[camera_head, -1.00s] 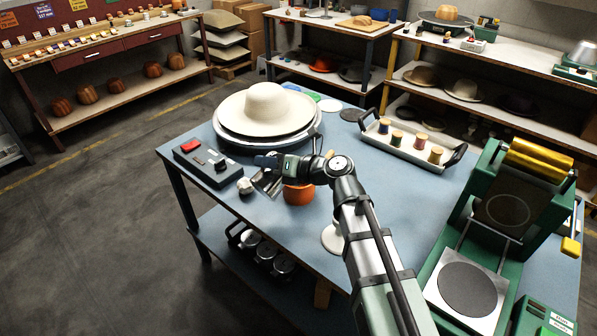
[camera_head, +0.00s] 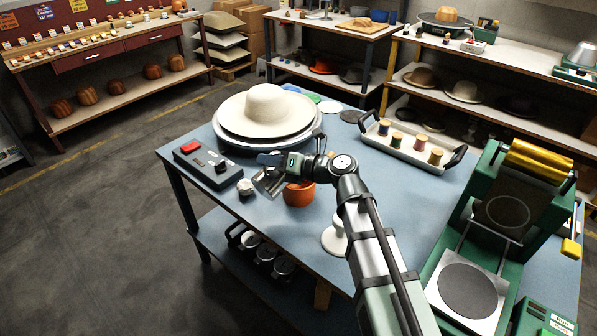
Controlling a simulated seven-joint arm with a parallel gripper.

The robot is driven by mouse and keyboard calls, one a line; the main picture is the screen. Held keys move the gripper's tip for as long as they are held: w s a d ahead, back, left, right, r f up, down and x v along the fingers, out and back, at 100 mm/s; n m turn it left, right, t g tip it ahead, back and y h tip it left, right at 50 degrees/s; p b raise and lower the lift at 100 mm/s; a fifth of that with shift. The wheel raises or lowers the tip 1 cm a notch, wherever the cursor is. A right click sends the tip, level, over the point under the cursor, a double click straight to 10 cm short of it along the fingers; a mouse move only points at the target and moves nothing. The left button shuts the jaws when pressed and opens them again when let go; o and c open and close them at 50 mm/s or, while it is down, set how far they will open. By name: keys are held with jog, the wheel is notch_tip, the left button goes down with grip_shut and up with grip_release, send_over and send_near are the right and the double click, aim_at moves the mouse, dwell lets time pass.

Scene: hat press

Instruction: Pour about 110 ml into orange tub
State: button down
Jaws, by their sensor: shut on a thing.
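The orange tub (camera_head: 299,195) stands upright on the blue table, just right of and below my gripper. My gripper (camera_head: 265,171) is shut on a shiny metal vessel (camera_head: 269,184), which is tilted beside and above the tub's left side. My gripper and wrist hide part of the vessel. I cannot see any liquid, its level in the tub, or whether any is flowing.
A control box (camera_head: 206,166) with a red button and a small metal knob-like piece (camera_head: 245,187) lie left. A cream hat (camera_head: 268,108) on a round stand is behind. A tray (camera_head: 391,147) of thread spools and a green press (camera_head: 477,268) are right. A white stand (camera_head: 334,238) is in front.

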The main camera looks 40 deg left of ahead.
aim_at(259, 180)
jog(key=shift+w+m, duration=0.3)
jog(key=shift+w, duration=0.4)
jog(key=s+n, duration=0.1)
jog(key=s+f+n, duration=0.1)
jog(key=s, duration=0.1)
jog(key=shift+s+f+t+h, duration=0.15)
jog(key=shift+s+t+h, duration=0.1)
jog(key=shift+t+h, duration=0.05)
jog(key=shift+s+f+n+t, duration=0.3)
jog(key=shift+s+f+n, duration=0.2)
jog(key=shift+f+n, duration=0.25)
jog(key=shift+s+a+f+n+t+h, duration=0.1)
jog(key=shift+s+f+n+t+h, duration=0.2)
jog(key=shift+n, duration=0.35)
jog(key=shift+r, duration=0.1)
jog(key=shift+s, duration=0.1)
dwell(0.6)
jog(key=s+f+n+t+p, duration=0.3)
jog(key=s+f+n, duration=0.3)
jog(key=f, duration=0.5)
jog(key=shift+s+a+t+h, duration=0.25)
jog(key=shift+t+h, duration=0.05)
jog(key=shift+t, duration=0.3)
